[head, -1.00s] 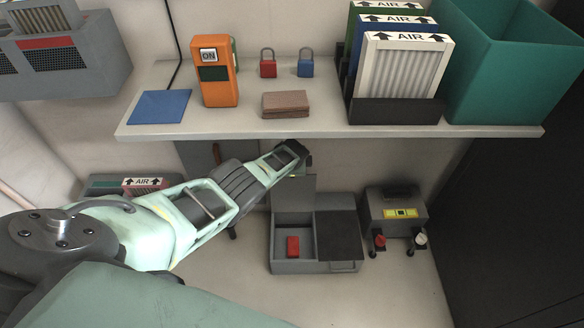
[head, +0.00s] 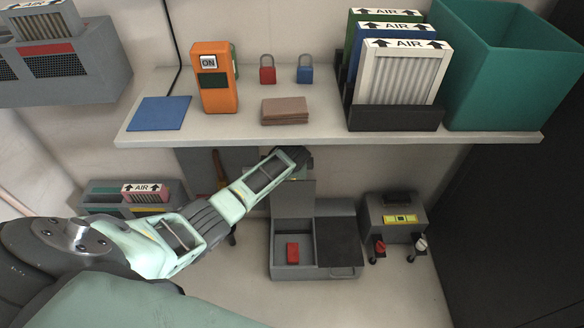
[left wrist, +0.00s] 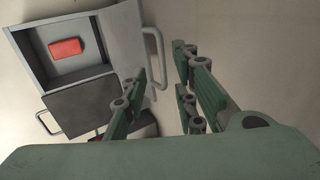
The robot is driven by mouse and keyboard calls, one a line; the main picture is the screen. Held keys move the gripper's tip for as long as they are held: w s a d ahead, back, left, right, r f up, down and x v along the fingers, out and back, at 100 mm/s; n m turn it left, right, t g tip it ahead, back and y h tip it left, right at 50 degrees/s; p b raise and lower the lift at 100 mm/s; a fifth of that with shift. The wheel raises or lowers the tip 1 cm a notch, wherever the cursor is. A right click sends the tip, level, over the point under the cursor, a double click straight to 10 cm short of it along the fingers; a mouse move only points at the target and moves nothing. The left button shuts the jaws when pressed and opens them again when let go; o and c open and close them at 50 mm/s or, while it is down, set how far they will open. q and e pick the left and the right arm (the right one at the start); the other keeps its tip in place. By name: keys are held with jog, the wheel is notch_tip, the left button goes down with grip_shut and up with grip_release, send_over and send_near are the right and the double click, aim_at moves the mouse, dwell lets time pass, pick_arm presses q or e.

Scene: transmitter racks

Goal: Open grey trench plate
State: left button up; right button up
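A grey trench box (head: 300,271) stands on the floor in the head view. Its grey plate (head: 293,197) stands raised at the back left, uncovering a compartment with a red block (head: 292,252) inside. In the left wrist view, the grey plate (left wrist: 122,38) is swung out from the box with its handle (left wrist: 158,55) at the far side. My left gripper (left wrist: 161,62) is open; the handle appears between its fingertips, and no grip shows. In the head view the fingers are mostly hidden at the arm's end. My right gripper is not in view.
A dark plate (head: 338,240) covers the box's right half. A grey unit with red and white knobs (head: 393,216) stands to the right. The shelf (head: 330,131) overhangs the area. A crate with an air filter (head: 172,208) stands left. The front floor is clear.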

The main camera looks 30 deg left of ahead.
pick_arm(q)
jog(key=shift+v, duration=2.85)
